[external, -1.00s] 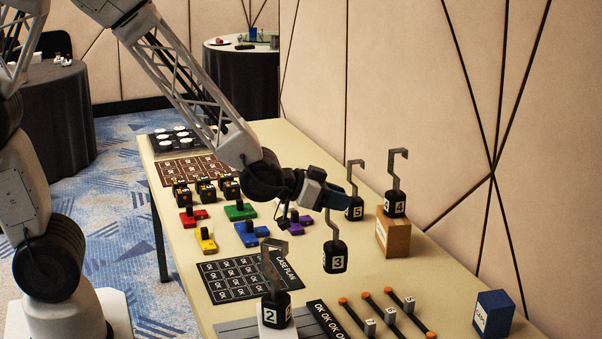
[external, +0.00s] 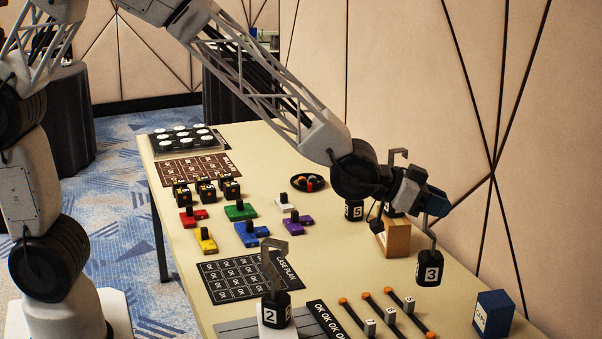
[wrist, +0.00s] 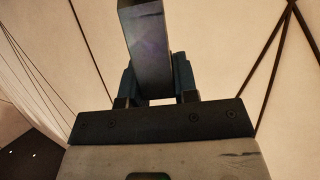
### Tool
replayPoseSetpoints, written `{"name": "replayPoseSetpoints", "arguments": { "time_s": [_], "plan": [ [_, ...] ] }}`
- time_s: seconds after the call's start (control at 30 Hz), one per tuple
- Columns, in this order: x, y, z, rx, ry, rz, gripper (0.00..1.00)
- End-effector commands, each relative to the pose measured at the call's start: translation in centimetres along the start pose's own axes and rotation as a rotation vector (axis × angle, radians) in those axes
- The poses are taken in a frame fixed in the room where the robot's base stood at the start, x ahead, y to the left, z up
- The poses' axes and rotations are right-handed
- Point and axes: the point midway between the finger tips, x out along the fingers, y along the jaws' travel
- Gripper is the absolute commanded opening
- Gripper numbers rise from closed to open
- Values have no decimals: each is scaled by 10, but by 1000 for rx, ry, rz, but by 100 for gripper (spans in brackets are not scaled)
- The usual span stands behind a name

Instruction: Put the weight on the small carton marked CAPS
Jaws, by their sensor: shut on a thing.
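My gripper (external: 434,203) is shut on the hook of a black weight marked 3 (external: 430,268). The weight hangs upright in the air in the external view, to the left of and beyond the carton. In the wrist view the hook's grey metal (wrist: 145,40) stands between my fingers. The small blue carton marked CAPS (external: 493,314) stands at the table's right front corner, its white label facing left. Nothing is on top of it.
A wooden box (external: 396,239) stands behind the held weight, with another hooked weight partly hidden there. A weight marked 5 (external: 354,211) is beside it. A weight marked 2 (external: 274,311) stands at the front. Orange-tipped rods (external: 384,316) lie left of the carton.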

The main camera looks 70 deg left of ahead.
Motion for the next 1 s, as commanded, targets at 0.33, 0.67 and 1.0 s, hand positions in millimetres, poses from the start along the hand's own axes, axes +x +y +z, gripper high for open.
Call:
{"name": "replayPoseSetpoints", "arguments": {
  "time_s": [0.33,0.67,1.0],
  "plan": [
    [3,5,-5,2,3,5,0],
    [8,4,-6,2,3,5,0],
    [38,4,-16,1,3,5,0]
  ]
}}
